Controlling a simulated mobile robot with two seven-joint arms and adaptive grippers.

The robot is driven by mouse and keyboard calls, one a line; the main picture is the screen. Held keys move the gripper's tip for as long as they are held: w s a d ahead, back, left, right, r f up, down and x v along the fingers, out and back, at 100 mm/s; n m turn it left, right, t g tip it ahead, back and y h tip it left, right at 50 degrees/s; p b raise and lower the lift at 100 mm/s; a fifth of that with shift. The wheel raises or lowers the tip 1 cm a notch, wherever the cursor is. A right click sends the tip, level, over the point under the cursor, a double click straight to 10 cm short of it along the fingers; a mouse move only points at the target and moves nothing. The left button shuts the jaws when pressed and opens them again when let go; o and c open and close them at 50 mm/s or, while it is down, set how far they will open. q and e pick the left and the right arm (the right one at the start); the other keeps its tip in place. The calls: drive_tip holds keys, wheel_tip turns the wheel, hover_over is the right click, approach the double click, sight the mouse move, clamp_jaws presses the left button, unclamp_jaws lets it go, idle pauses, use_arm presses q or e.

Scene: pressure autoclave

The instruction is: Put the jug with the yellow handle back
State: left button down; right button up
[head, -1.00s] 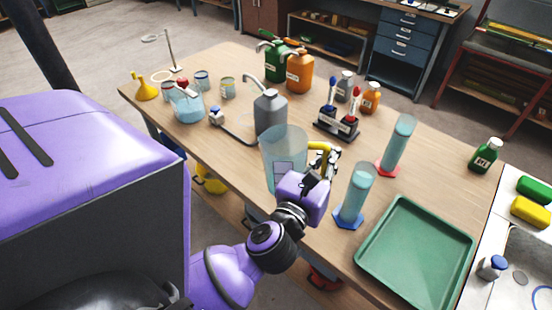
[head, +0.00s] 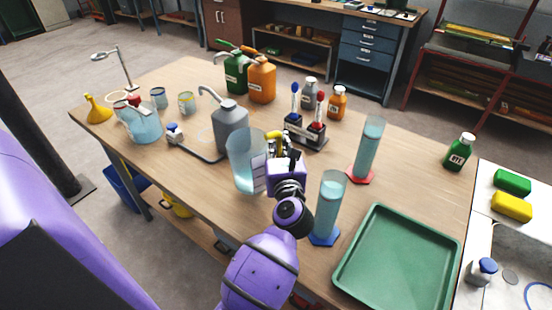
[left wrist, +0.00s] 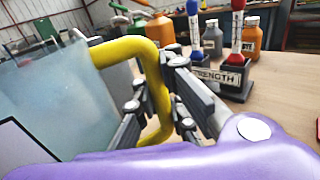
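The jug with the yellow handle (head: 243,172) is a clear, bluish upright beaker shape near the front edge of the wooden table. My left gripper (head: 277,148) is at its right side, shut on the yellow handle. In the left wrist view the handle (left wrist: 155,85) runs between the dark fingers (left wrist: 160,112), and the jug wall (left wrist: 60,100) fills the left side. The jug's base is partly hidden, and I cannot tell if it touches the table. My right gripper is not in view.
A grey bottle with a spout (head: 230,128) stands just behind the jug. A blue-footed cylinder (head: 328,205) is close to the right of my left wrist, with a red-footed cylinder (head: 367,150) beyond. A green tray (head: 345,275) lies front right.

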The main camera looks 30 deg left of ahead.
use_arm(q)
wheel_tip(320, 180, down, 4)
drive_tip(key=shift+b, duration=0.4)
drive_tip(key=shift+f, duration=0.25)
drive_tip(key=c, duration=2.1)
unclamp_jaws()
drive_tip(key=shift+r, duration=0.1)
drive_tip(key=shift+o, duration=1.4)
drive_tip(key=shift+r, duration=0.1)
